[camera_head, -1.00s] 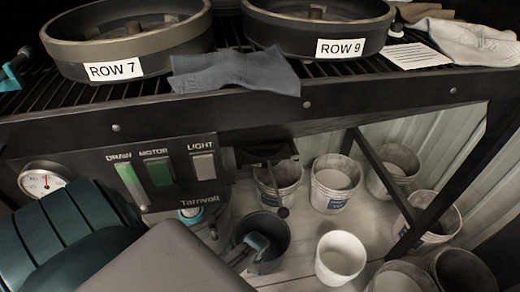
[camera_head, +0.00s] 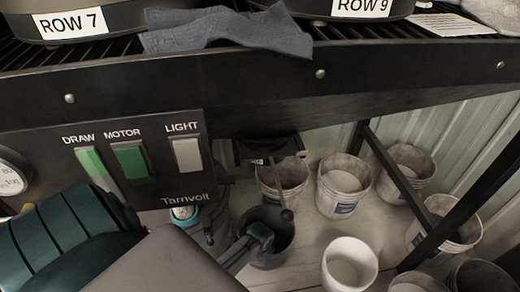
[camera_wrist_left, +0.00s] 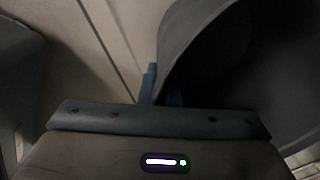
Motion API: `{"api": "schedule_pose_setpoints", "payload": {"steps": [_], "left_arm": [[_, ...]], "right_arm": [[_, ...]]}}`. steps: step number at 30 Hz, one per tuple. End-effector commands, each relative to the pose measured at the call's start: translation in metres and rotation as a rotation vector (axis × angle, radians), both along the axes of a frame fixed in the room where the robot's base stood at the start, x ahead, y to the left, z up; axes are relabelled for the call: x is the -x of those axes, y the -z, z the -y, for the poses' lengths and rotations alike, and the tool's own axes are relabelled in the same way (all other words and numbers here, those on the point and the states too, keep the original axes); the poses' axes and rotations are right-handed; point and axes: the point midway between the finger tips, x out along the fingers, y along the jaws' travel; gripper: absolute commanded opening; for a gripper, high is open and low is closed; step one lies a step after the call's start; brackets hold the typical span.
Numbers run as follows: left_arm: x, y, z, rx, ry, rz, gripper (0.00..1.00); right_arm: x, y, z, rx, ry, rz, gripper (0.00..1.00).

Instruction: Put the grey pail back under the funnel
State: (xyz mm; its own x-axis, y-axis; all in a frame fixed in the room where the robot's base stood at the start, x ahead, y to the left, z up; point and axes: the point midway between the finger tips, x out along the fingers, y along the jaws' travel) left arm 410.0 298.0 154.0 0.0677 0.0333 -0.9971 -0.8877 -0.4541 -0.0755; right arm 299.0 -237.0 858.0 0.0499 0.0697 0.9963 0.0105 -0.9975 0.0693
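The dark grey pail (camera_head: 281,256) stands on the pale floor below the bench, in front of a white bucket. My left gripper (camera_head: 259,236) reaches it from the left, its blue fingers at the pail's left rim. In the left wrist view the pail's wall (camera_wrist_left: 192,38) fills the right side, and the blue fingertips (camera_wrist_left: 160,84) straddle it, seemingly closed on it. A dark fitting, likely the funnel outlet (camera_head: 268,150), hangs under the bench behind and above the pail, with a rod and knob (camera_head: 286,214). My right gripper is not in view.
Several whitish buckets stand around, one close behind the pail (camera_head: 283,180) and a clean white one (camera_head: 349,264) to its right. A slanted dark bench leg (camera_head: 400,180) crosses at right. The control panel (camera_head: 130,160) overhangs at left.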

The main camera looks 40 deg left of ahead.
Motion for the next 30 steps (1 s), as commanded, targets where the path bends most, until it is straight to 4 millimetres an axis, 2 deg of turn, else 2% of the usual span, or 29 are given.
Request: {"api": "schedule_pose_setpoints", "payload": {"steps": [1, 14, 18, 27, 30], "left_arm": [[-0.001, 0.005, 0.0, -0.001, 0.001, 0.002, 0.0], [-0.001, 0.006, 0.001, -0.001, 0.002, 0.001, 0.0], [0.0, 0.007, 0.001, 0.0, 0.002, 0.0, 0.25], [0.0, 0.006, 0.001, -0.001, 0.002, 0.001, 0.25], [0.0, -0.003, 0.001, 0.0, 0.002, 0.002, 0.25]], "right_arm": [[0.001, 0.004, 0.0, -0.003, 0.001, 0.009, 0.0], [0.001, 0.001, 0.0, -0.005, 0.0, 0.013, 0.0], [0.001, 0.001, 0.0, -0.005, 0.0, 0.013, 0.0], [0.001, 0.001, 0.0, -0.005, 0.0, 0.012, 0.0], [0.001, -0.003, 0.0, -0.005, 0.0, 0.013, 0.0]]}}
